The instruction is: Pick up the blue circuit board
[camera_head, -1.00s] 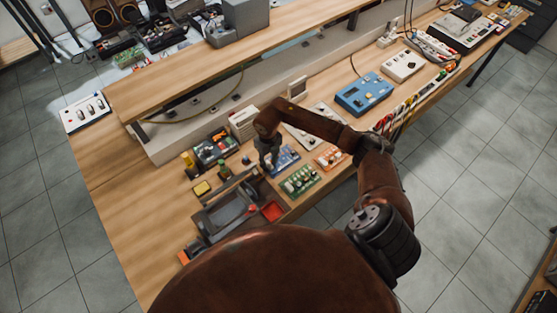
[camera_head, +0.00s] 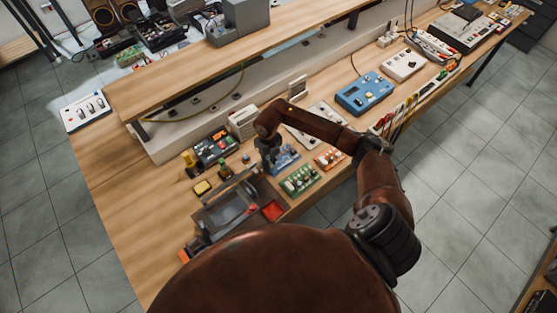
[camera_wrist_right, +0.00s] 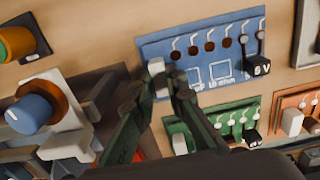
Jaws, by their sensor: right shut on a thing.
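The blue circuit board (camera_head: 287,157) is on the workbench in the head view, partly hidden behind my right gripper (camera_head: 270,165). My right gripper (camera_wrist_right: 168,80) is shut on a small pale part at the board's left edge. Whether the board touches the bench or is just above it, I cannot tell. My left gripper is not in view.
A green board (camera_head: 300,180) lies close in front of the blue one, and an orange board (camera_head: 329,158) lies to its right. A shelf (camera_head: 200,75) runs above the bench's back.

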